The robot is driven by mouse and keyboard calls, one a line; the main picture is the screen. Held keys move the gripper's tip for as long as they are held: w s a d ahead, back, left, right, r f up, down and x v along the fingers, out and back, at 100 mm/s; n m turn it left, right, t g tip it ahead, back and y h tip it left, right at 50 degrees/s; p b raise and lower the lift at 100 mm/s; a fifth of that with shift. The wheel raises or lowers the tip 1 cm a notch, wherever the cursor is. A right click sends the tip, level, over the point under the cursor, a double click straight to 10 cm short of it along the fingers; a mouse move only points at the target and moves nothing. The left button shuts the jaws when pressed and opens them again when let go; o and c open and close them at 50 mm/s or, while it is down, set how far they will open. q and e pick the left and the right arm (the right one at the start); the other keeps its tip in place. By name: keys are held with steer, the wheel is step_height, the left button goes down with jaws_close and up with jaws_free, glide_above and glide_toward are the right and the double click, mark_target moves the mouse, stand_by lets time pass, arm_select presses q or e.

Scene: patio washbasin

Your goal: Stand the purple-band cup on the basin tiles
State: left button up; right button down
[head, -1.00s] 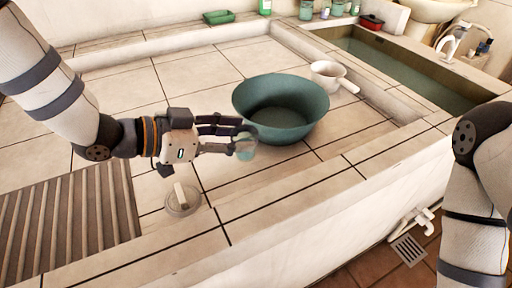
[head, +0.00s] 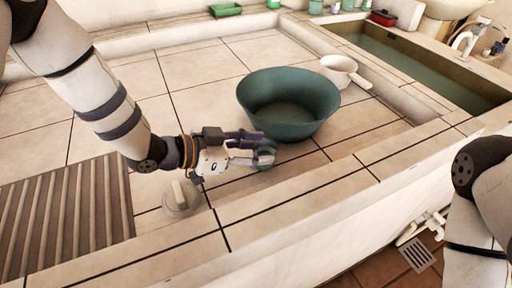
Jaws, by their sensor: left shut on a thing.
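My left gripper (head: 262,150) is shut on a small grey-green cup (head: 266,158), just in front of the large green bowl. The fingers cover much of the cup, and I cannot make out a purple band on it. The cup is low over the basin tiles (head: 215,103), near the inner edge of the front ledge. I cannot tell whether its base touches the tiles. My right gripper is out of view; only part of my right arm shows at the right edge.
The green bowl (head: 288,103) stands right behind the cup. A white dipper (head: 341,70) is behind it. Water fills the trough (head: 420,66) at right. Tiles behind my left arm are clear.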

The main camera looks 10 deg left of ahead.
arm_select(q)
steer(key=o, duration=1.1)
steer(key=shift+o, duration=0.2)
steer(key=p+v, duration=0.1)
steer(key=v, duration=1.1)
steer(key=shift+r+p, duration=0.2)
steer(key=shift+p, duration=0.2)
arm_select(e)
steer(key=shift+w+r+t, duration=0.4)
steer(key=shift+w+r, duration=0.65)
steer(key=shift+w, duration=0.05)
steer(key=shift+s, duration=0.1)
